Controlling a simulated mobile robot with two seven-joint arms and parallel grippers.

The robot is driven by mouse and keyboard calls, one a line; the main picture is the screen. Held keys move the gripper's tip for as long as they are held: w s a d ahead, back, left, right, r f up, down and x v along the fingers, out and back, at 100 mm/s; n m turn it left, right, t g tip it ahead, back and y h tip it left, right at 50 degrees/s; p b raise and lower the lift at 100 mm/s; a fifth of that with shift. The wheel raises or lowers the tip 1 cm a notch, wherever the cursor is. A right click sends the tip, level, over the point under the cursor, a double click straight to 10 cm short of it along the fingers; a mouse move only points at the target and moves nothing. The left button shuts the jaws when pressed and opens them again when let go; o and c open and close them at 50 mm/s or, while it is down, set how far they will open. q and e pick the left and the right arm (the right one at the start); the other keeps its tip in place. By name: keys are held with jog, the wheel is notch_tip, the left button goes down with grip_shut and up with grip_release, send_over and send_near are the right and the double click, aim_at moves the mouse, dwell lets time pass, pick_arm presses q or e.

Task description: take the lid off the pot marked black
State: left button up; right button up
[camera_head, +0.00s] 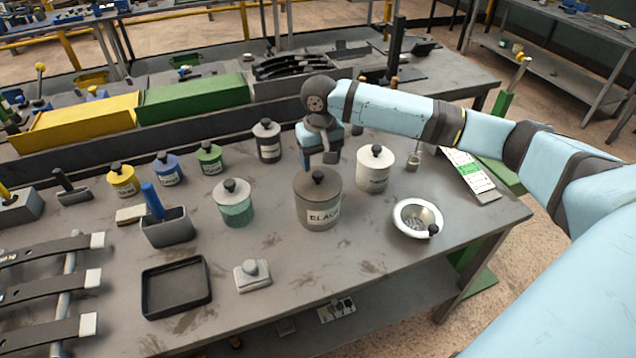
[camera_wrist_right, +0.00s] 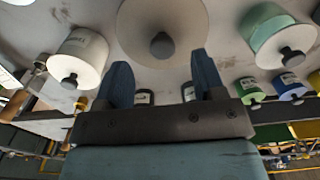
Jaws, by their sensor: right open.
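The pot marked black (camera_head: 316,212) is a large grey-brown pot with a "BLACK" label, standing upright on the workbench. Its flat lid (camera_head: 300,183) is on it, with a dark round knob on top. In the right wrist view the lid (camera_wrist_right: 140,22) and its knob (camera_wrist_right: 162,45) show at the top centre. My right gripper (camera_head: 322,160) is just above and behind the pot in the head view. The wrist view shows its two fingers (camera_wrist_right: 160,62) apart and empty, with the knob beyond the tips, roughly between them. My left gripper is not in view.
A white pot (camera_head: 374,172) stands right of the black one, a teal pot (camera_head: 236,208) left, a dark grey pot (camera_head: 268,145) behind. A white bowl (camera_head: 418,218) sits front right. An empty black tray (camera_head: 176,288) and a small white block with a knob (camera_head: 252,277) lie in front.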

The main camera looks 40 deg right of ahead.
aim_at(318, 173)
jog(key=shift+w+d+f, duration=0.1)
jog(key=shift+w+f, duration=0.05)
jog(key=shift+f, duration=0.9)
jog(key=shift+w+a+f, duration=0.1)
jog(key=shift+w+f, duration=0.1)
jog(key=shift+f, duration=0.8)
jog(key=shift+w+d+f, duration=0.1)
jog(key=shift+w+f, duration=0.05)
jog(key=shift+f, duration=0.9)
jog(key=shift+c, duration=0.4)
jog(key=c, duration=1)
